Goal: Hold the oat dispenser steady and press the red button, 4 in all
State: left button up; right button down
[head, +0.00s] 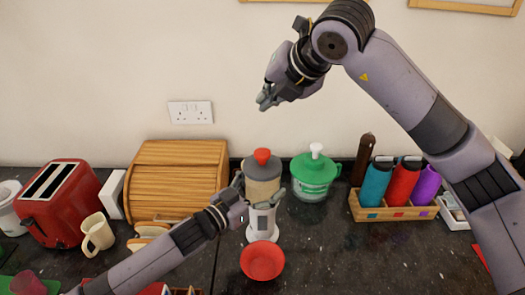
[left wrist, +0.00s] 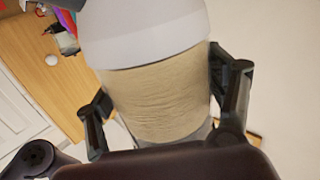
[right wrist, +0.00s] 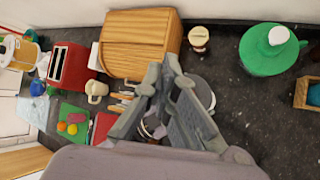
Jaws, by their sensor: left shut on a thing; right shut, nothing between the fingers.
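The oat dispenser (head: 262,187) stands upright on the dark counter, with a clear section of tan oats above a white base. Its red button (head: 262,155) is on top. My left gripper (head: 261,198) is shut around the dispenser's body; in the left wrist view its fingers flank the oat-filled section (left wrist: 158,100). My right gripper (head: 267,99) is shut and empty, high above the dispenser and apart from the button. In the right wrist view its closed fingers (right wrist: 165,75) hide much of what lies beneath, and I cannot make out the button there.
A red bowl (head: 262,261) sits in front of the dispenser. A green container with a white knob (head: 315,177) stands close on the right. A wooden bread box (head: 177,180) is on the left. Farther right, a wooden rack (head: 394,211) holds bottles.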

dwell(0.3)
send_near(262, 148)
jog(key=shift+w+a+f, duration=0.4)
jog(key=shift+w+a, duration=0.15)
jog(key=shift+w, duration=0.25)
jog(key=shift+w+a+f, duration=0.4)
jog(key=shift+w+a, duration=0.15)
jog(key=shift+w, duration=0.25)
jog(key=shift+w+a+f, duration=0.4)
jog(key=shift+w+a, duration=0.15)
jog(key=shift+w, duration=0.25)
jog(key=shift+f, duration=0.45)
jog(key=shift+f, duration=1.2)
dwell(0.5)
jog(key=shift+r, duration=1.6)
jog(key=shift+r, duration=0.15)
jog(key=shift+r, duration=2.4)
